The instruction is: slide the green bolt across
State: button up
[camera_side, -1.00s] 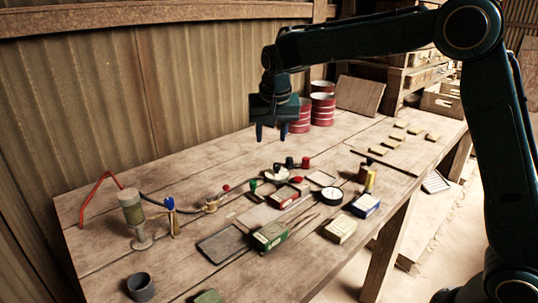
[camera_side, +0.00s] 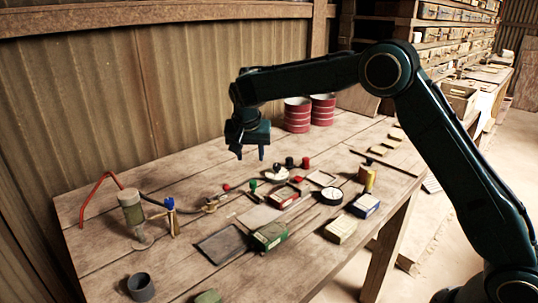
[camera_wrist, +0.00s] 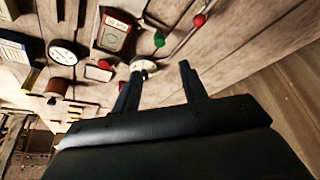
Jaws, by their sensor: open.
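The green bolt's knob (camera_side: 253,184) stands upright near the middle of the table in the side view. It sits beside a small red knob (camera_side: 227,187) and left of a red-topped box (camera_side: 285,195). The wrist view shows the green knob (camera_wrist: 159,39) above and just beyond the fingertips, with the red knob (camera_wrist: 199,20) to its right. How the bolt is seated is too small to tell. My gripper (camera_side: 251,154) is open and empty, pointing down above and behind the green knob, apart from it. Both fingers of my gripper (camera_wrist: 160,70) show in the wrist view.
A white round piece (camera_side: 277,174) and dark and red knobs (camera_side: 297,163) stand right of the bolt. A green box (camera_side: 269,236) lies in front. The air around my gripper is clear.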

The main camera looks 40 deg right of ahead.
aim_at(253, 181)
jog(key=x, duration=1.2)
jog(key=shift+d+f, duration=0.1)
jog(key=shift+f, duration=0.25)
grip_shut()
